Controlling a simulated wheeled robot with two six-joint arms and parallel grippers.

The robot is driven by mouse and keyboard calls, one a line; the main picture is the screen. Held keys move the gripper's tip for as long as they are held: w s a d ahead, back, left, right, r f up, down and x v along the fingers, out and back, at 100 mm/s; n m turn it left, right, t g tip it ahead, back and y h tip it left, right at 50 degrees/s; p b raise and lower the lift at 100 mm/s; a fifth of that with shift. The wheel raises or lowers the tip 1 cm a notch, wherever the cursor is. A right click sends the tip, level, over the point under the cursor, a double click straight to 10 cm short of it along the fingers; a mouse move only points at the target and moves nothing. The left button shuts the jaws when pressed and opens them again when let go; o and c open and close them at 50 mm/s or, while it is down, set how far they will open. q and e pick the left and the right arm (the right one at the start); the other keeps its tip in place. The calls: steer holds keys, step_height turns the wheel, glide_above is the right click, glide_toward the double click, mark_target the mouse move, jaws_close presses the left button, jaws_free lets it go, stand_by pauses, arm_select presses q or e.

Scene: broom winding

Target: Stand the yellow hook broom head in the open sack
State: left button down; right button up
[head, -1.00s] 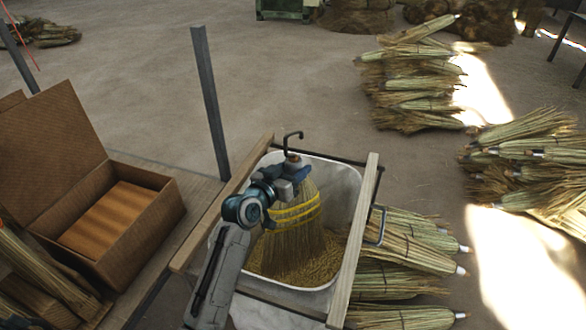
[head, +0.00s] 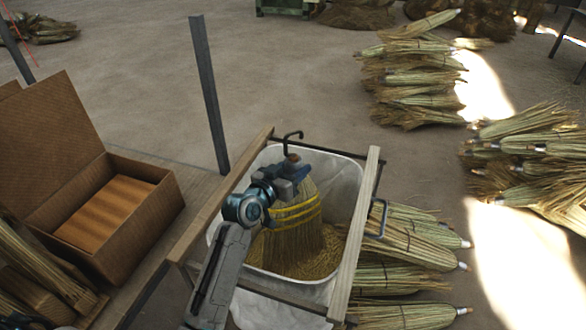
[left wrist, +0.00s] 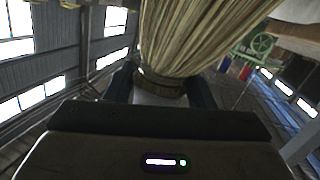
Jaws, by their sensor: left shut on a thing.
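The yellow hook broom head (head: 297,226) is a straw fan with yellow bands and a dark hook on top. My left gripper (head: 291,176) is shut on its neck, just below the hook. The broom head is upright, bristles down, inside the mouth of the open sack (head: 343,176), a white liner in a wooden frame. Straw-coloured material covers the sack's bottom; I cannot tell whether the bristle tips touch it. In the left wrist view the broom head's straw (left wrist: 200,35) flares out from between the jaws. My right gripper is not in view.
Wooden rails (head: 355,235) edge the sack on both sides. An open cardboard box (head: 155,210) stands to the left, near a grey upright post (head: 209,95). Broom bundles (head: 415,240) lie right of the sack, with more stacks (head: 415,80) behind. Open floor lies at the back.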

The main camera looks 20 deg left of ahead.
arm_select(q)
steer(key=shift+r, duration=0.1)
steer(key=c, duration=0.6)
jaws_free()
steer(key=shift+o, duration=0.2)
steer(key=shift+s, duration=0.1)
steer(key=v, duration=1)
steer(key=shift+s, duration=0.25)
steer(key=shift+s+a, duration=0.1)
steer(key=shift+a, duration=0.05)
